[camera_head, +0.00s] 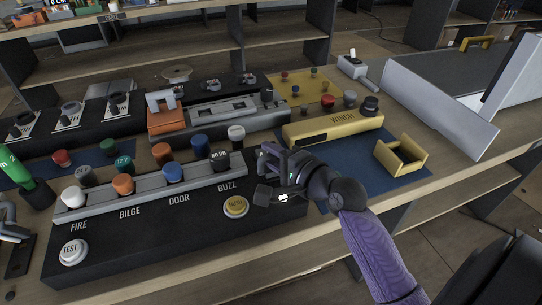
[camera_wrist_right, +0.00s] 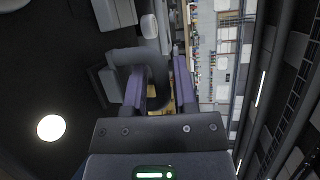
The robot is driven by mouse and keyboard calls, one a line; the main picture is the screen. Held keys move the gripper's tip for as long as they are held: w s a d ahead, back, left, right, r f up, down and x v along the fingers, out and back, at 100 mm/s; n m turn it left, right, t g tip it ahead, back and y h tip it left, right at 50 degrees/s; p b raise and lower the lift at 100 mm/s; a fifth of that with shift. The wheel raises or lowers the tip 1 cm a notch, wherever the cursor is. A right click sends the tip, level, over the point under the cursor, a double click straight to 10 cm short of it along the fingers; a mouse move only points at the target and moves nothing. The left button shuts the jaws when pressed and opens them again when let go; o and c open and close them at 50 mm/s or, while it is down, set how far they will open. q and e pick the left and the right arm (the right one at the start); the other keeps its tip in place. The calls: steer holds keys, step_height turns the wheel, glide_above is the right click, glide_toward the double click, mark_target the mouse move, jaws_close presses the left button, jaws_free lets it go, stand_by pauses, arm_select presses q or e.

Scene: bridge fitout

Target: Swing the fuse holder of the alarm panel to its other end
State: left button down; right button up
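The black alarm panel (camera_head: 150,235) lies along the front of the bench, marked FIRE, BILGE, DOOR and BUZZ. It has a white TEST button (camera_head: 74,251) and a yellow MUTE button (camera_head: 236,206). My right gripper (camera_head: 268,163) is at the panel's right end, beyond MUTE. In the right wrist view its two purple fingers (camera_wrist_right: 158,88) stand apart, with a grey arched part (camera_wrist_right: 150,58) reaching between them. This may be the fuse holder; in the head view the gripper hides that spot. I cannot tell whether the fingers touch it.
A grey rail with coloured caps (camera_head: 173,173) runs along the panel's back. The yellow WINCH box (camera_head: 335,124) and a yellow bracket (camera_head: 401,155) stand on a blue mat to the right. An orange-and-grey lever unit (camera_head: 166,122) is behind. A green object (camera_head: 28,173) is at the left.

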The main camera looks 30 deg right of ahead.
steer(key=shift+c, duration=0.3)
jaws_close()
stand_by(1.2)
